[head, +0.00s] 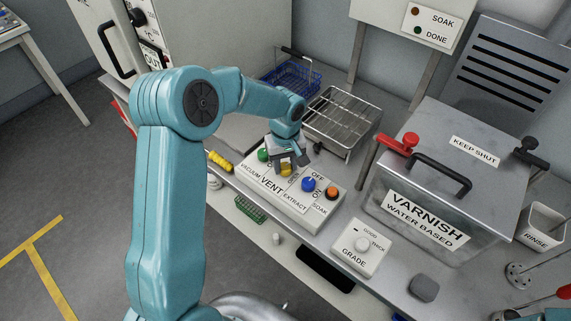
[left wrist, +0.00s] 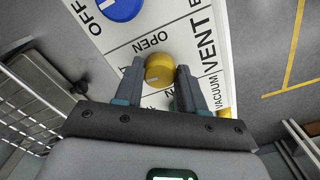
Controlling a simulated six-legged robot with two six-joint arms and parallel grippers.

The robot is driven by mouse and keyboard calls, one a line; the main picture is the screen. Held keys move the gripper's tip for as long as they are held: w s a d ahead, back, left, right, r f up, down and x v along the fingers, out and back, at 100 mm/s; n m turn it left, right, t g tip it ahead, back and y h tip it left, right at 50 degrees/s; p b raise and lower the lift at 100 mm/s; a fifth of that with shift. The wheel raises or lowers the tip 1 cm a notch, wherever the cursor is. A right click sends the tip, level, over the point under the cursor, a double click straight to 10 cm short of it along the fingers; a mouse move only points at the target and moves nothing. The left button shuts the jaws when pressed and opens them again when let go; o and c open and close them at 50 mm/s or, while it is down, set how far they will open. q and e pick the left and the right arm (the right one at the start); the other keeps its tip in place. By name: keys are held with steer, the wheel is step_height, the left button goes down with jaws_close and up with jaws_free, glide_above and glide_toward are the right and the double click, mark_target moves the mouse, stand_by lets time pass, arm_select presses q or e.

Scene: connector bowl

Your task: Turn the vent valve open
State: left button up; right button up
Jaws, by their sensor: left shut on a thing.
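The vent valve is a round yellow knob (head: 286,170) on the white control panel (head: 300,218), by the label VENT. In the left wrist view the knob (left wrist: 158,66) sits beside the word OPEN. My left gripper (head: 289,161) reaches down over it from above. In the left wrist view its two fingers (left wrist: 160,75) stand on either side of the knob, shut on it. The knob's exact pointer direction is too small to tell. My right gripper is not in view.
A blue knob (head: 308,184) and an orange button (head: 332,193) lie to the right on the panel, a green button (head: 263,155) to the left. Behind are a wire rack tray (head: 343,117) and a blue basket (head: 290,78). A varnish tank (head: 435,195) stands right.

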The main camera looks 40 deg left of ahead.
mark_target(284, 167)
arm_select(q)
steer(key=m+b, duration=0.1)
steer(key=m, duration=0.2)
steer(key=shift+m, duration=0.3)
steer(key=m+b, duration=0.1)
steer(key=m, duration=0.2)
steer(key=shift+m, duration=0.3)
steer(key=m, duration=0.4)
steer(key=shift+a+r+m+b, duration=0.1)
steer(key=shift+m+b, duration=0.2)
steer(key=shift+b, duration=0.05)
steer(key=m, duration=0.4)
steer(key=shift+w, duration=0.1)
steer(key=shift+m, duration=0.3)
steer(key=o, duration=1.1)
steer(key=shift+c, duration=0.2)
step_height(284, 167, up, 16)
steer(key=shift+r, duration=0.15)
steer(key=shift+s, duration=0.2)
